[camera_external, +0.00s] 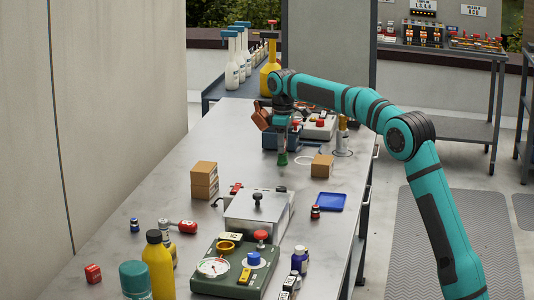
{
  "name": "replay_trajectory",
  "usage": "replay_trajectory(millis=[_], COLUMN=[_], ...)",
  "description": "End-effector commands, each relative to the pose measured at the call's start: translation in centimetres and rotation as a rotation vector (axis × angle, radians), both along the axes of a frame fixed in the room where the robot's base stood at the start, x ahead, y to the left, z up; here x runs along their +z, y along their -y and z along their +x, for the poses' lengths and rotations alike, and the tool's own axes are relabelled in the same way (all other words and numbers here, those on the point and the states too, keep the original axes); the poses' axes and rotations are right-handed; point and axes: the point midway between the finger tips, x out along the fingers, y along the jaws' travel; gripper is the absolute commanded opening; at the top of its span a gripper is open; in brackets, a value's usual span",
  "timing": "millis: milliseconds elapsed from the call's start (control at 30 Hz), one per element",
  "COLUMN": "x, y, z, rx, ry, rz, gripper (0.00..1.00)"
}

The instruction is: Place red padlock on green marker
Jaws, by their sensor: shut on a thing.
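My gripper (282,143) points down over the far part of the grey workbench, in front of a dark blue crate. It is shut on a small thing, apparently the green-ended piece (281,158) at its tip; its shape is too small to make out. A small red block with pale marks (92,273), possibly the red padlock, lies at the near left of the bench, far from my gripper. A red rounded piece with a white mark (187,226) lies near the bottles. I cannot make out a separate green marker.
The grey bench (150,205) has free room at left. A metal box with a black knob (258,212) and a green control panel (225,285) stand in the middle and front. Brown boxes (204,181), a blue tray (330,202) and a yellow bottle (158,265) stand around.

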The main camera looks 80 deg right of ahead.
Motion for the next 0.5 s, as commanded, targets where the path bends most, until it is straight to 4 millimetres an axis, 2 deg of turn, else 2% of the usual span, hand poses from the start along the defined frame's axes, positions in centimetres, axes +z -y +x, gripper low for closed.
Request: replay_trajectory(millis=[67, 100, 167, 500], x=[-0.19, -0.16, -0.16, 0.02], y=[0.00, 0.01, 0.00, 0.00], z=[0.00, 0.01, 0.01, 0.00], rx=[0.000, 0.000, 0.000, 0.000], ry=[0.000, 0.000, 0.000, 0.000], rz=[0.000, 0.000, 0.000, 0.000], gripper=[0.11, 0.44, 0.56, 0.58])
